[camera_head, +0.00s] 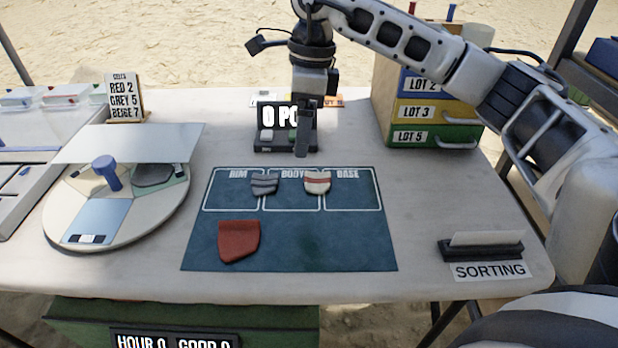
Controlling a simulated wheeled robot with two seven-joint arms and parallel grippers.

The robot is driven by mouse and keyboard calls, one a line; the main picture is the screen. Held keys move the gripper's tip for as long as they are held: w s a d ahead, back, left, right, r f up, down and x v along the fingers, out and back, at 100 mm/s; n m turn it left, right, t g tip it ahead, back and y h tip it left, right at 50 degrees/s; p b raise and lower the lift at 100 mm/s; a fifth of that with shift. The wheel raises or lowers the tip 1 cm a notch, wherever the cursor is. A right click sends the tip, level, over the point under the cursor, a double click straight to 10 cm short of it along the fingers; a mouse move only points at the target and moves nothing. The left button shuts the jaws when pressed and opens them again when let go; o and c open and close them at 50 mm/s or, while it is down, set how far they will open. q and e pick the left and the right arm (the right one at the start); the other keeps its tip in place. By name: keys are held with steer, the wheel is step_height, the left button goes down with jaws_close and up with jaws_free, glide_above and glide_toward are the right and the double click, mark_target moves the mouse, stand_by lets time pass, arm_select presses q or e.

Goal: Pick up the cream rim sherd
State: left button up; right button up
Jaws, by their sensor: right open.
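A cream sherd (317,186) with a reddish band lies on the dark teal mat (340,246), across the border between the BODY and BASE boxes. A grey striped sherd (264,184) lies to its left, across the RIM and BODY border. A larger red sherd (239,240) lies lower left on the mat. My right gripper (302,150) points down behind the mat, in front of the small display, above and beyond the cream sherd. It is open and holds nothing, apart from the sherd. My left gripper is out of view.
A round turntable (60,226) with coloured sectors and a blue knob (106,172) stands left, under a pale panel (130,143). A drawer cabinet (436,112) stands back right. A SORTING sign (490,270) with a dark holder sits front right. Table right of the mat is clear.

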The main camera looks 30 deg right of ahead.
steer(key=h, duration=0.2)
glide_toward(318, 181)
steer(key=shift+s+d+f+m+b, duration=0.15)
steer(key=shift+s+f+m+b, duration=0.15)
steer(key=shift+s+f+b, duration=0.3)
steer(key=shift+w+f, duration=0.25)
steer(key=shift+f, duration=1.35)
steer(key=shift+w+f, duration=0.2)
steer(key=shift+f, duration=1.45)
steer(key=c, duration=1.1)
